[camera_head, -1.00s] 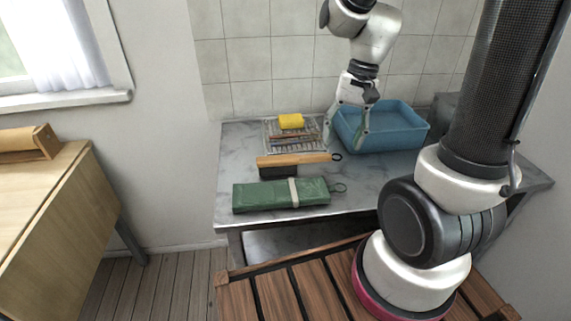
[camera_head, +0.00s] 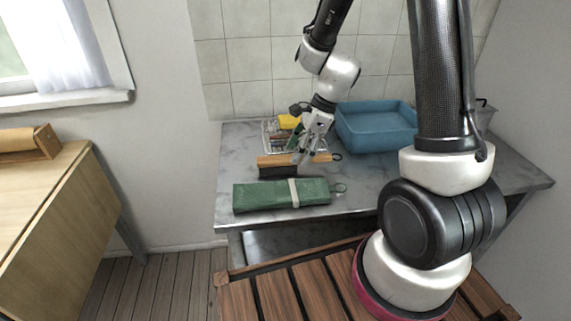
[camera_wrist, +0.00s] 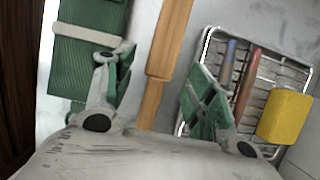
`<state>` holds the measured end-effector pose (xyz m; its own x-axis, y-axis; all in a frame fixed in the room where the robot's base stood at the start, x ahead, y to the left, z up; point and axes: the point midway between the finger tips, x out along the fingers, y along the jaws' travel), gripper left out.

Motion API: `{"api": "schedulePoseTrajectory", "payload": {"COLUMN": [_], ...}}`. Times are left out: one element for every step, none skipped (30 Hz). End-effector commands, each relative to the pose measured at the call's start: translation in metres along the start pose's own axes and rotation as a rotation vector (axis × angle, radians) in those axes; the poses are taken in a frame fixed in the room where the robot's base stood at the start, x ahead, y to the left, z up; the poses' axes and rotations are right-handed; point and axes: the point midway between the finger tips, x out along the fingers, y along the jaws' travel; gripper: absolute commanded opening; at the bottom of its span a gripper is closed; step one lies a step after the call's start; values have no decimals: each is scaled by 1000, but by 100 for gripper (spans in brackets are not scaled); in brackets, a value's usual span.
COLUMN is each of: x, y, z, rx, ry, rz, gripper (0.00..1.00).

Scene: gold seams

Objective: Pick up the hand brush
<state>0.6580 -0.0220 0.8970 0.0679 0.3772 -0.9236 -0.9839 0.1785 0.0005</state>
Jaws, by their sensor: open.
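The hand brush lies on the grey metal table, with a long wooden handle (camera_head: 280,160) and dark bristles (camera_head: 278,172) along its front side. A loop shows at its right end. In the wrist view the wooden handle (camera_wrist: 171,40) runs up from between the fingers. My gripper (camera_head: 302,157) is open above the right part of the handle, its fingers on either side of it in the wrist view (camera_wrist: 158,80). Whether the fingertips touch anything is not clear. The bristles are hidden in the wrist view.
A green rolled pouch (camera_head: 254,196) with a pale strap lies in front of the brush. Behind it is a wire rack (camera_wrist: 208,45) with a yellow sponge (camera_wrist: 285,116) and two thin tools. A blue basin (camera_head: 376,134) stands at the back right. Bare tabletop lies right of the pouch.

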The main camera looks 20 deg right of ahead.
Motion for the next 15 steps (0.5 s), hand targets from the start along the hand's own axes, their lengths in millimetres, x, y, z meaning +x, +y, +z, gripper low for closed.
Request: {"api": "schedulePoseTrajectory", "payload": {"x": [9,14,20,23,26,29,30,31,31,31,31,31,31,31,31], "y": [1,1,1,1,1,1,1,1,1,1,1,1,1,1,1], "z": [-2,-2,-2,-1,-1,-1,-1,-1,-1,-1,-1,-1,-1,-1,-1], "rx": [1,1,-1,0,-1,-2,-2,-2,-2,-2,-2,-2,-2,-3,-3], "ry": [1,1,1,1,1,1,1,0,0,0,0,0,0,0,0], "rz": [4,4,4,2,3,3,2,1,1,0,0,0,0,0,0], "gripper": [55,55,55,55,55,55,55,55,55,55,55,55,55,55,48]}}
